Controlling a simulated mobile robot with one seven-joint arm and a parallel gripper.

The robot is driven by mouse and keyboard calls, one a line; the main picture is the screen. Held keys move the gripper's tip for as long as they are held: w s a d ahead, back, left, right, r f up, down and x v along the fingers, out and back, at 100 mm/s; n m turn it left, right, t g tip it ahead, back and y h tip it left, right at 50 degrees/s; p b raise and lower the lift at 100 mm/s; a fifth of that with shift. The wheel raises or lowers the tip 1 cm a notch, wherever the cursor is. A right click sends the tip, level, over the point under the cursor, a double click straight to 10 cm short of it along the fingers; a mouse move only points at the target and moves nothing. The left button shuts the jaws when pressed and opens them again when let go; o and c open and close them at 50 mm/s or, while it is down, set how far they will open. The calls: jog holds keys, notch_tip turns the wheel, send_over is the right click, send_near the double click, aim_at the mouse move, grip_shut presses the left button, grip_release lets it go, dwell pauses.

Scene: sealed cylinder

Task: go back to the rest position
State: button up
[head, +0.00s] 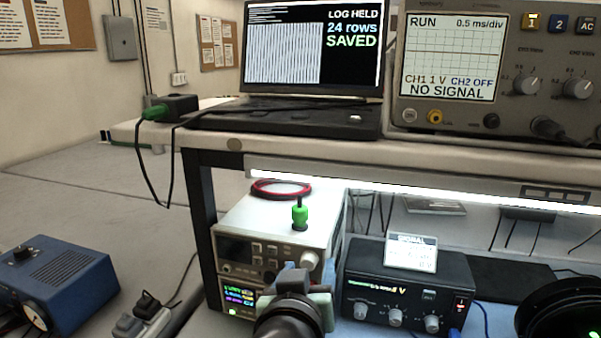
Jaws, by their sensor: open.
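My gripper (303,275) shows at the bottom centre, seen from behind, with my dark round wrist in front of it. It is open, and I see nothing held in it. It is in front of a stack of bench instruments (262,246) under the shelf. A small green piece with a dark stem (299,214) stands upright on top of that stack, apart from my gripper in the picture. The space just ahead of the fingers is partly hidden by the gripper body.
A shelf (440,170) with a lit front edge spans above, carrying a laptop (312,45) reading "LOG HELD 24 rows SAVED" and an oscilloscope (452,60) reading "NO SIGNAL". A black signal box (408,288) stands right. A blue box (60,280) and power strip (143,318) lie left.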

jog(key=s+r+t+p, duration=0.2)
jog(key=s+r+t, duration=0.2)
jog(key=r, duration=0.9)
jog(key=s+a+r+t+y+p, duration=0.1)
jog(key=s+r+t, duration=0.3)
jog(key=r, duration=0.9)
jog(key=s+r+t+y+p, duration=0.1)
jog(key=s+r+t+p, duration=0.2)
jog(key=s+r, duration=0.5)
notch_tip(320, 180, up, 5)
jog(key=shift+a+r+t+p, duration=0.15)
jog(key=shift+t+p, duration=0.2)
jog(key=shift+t, duration=0.55)
jog(key=shift+f, duration=0.2)
